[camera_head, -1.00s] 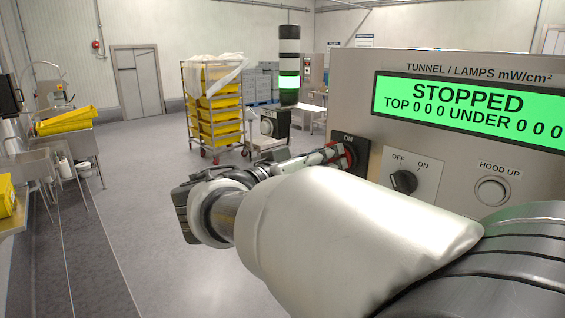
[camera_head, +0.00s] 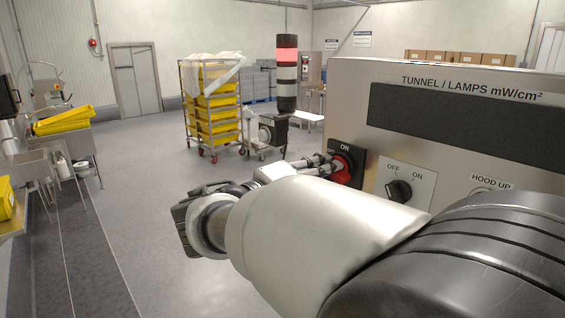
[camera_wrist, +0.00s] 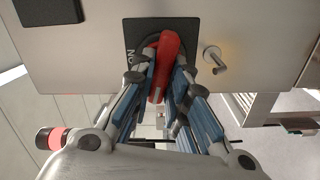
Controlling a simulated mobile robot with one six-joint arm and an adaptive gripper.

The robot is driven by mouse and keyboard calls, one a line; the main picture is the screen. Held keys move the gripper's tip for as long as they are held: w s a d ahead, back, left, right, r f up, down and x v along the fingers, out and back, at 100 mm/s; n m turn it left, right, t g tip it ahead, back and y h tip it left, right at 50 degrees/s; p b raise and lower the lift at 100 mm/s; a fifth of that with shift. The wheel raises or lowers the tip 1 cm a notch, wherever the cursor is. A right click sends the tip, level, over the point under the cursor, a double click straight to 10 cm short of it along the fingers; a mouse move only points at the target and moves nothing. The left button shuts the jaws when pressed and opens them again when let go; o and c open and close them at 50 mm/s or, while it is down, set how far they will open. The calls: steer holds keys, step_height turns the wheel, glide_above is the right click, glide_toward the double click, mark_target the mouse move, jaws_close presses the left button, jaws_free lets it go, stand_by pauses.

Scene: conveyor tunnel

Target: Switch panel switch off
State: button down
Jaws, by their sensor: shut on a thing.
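The panel switch is a red rotary handle (camera_head: 342,167) on a black plate marked ON, at the left end of the grey control panel (camera_head: 370,70). In the wrist view the red handle (camera_wrist: 165,60) lies between my gripper's fingers (camera_wrist: 160,82), slightly tilted. My gripper (camera_head: 328,164) is shut on the handle in the head view, partly hiding it. The panel's display (camera_head: 465,125) is dark. The signal tower (camera_head: 287,72) shows a red light near its top.
A smaller black OFF/ON selector (camera_head: 399,190) and the HOOD UP button (camera_head: 482,194) sit right of the switch. In the wrist view a metal peg (camera_wrist: 214,58) sticks out close to the right finger. A rack of yellow crates (camera_head: 213,105) stands behind on open floor.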

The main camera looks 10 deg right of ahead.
steer(key=shift+n+p, duration=0.65)
steer(key=shift+n, duration=0.65)
steer(key=shift+f, duration=0.1)
steer(key=c, duration=1.6)
jaws_free()
steer(key=shift+o, duration=0.2)
steer(key=shift+a, duration=0.1)
steer(key=v, duration=1.2)
